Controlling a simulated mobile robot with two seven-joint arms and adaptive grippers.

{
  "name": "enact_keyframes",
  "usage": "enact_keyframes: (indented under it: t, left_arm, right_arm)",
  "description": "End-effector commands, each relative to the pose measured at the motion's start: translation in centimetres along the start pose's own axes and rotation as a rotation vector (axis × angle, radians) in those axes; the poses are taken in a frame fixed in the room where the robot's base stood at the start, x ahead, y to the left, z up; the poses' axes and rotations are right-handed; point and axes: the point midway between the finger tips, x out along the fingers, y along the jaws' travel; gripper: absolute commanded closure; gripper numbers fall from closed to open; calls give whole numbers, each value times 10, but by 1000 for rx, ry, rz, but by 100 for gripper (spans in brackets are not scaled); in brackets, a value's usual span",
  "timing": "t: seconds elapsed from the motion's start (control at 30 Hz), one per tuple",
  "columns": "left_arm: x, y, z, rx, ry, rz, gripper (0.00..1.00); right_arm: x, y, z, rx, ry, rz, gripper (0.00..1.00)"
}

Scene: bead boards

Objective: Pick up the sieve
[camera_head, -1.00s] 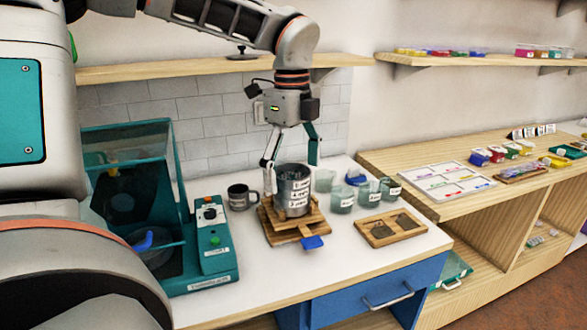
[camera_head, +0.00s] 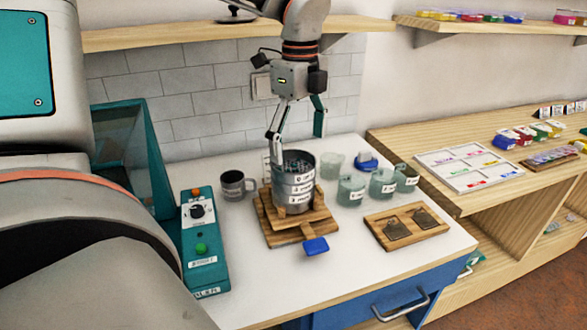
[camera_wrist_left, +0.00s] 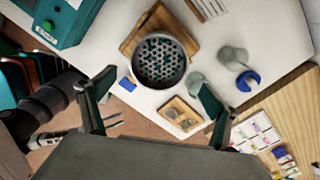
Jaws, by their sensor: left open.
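The sieve (camera_head: 295,164) is the top of a stack of dark grey metal rings with white labels, upright on a wooden stand (camera_head: 313,226). In the left wrist view the sieve (camera_wrist_left: 160,62) is seen from above, with a round rim and a mesh of holes. My left gripper (camera_head: 296,140) points down over the stack with its fingers apart, empty. In the left wrist view the fingers of my left gripper (camera_wrist_left: 155,88) are spread wide, with the sieve ahead between them. My right gripper is not in view.
A dark mug (camera_head: 234,186) stands left of the stack. Several glass cups (camera_head: 351,190) stand to its right. A wooden tray (camera_head: 441,228) with two dark pieces lies at the front right. A teal control box (camera_head: 205,262) is at the left. A shelf (camera_head: 150,38) runs behind.

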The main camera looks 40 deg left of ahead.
Motion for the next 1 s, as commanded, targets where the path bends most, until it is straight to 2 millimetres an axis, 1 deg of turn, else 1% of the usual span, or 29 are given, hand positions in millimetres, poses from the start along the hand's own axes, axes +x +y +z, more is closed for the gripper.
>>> enact_keyframes:
  t: [0.23, 0.3, 0.4, 0.67, 0.77, 0.8, 0.83, 1.0]
  left_arm:
    - [32, 7, 4, 0, 2, 3, 11]
    - [41, 6, 4, 1, 1, 2, 11]
    - [49, 5, 4, 0, 0, 1, 11]
    - [51, 5, 4, 0, 0, 0, 11]
    - [51, 5, 4, 0, 0, 0, 34]
    - [51, 5, 4, 0, 0, 0, 44]
    - [51, 5, 4, 0, 0, 0, 52]
    - [51, 5, 4, 0, 0, 0, 53]
  right_arm:
    - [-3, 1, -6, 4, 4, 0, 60]
    - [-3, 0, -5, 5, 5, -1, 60]
    - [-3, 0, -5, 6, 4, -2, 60]
    - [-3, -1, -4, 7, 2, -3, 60]
    - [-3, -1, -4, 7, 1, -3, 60]
    - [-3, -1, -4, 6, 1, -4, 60]
    - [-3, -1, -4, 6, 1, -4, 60]
    - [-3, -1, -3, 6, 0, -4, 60]
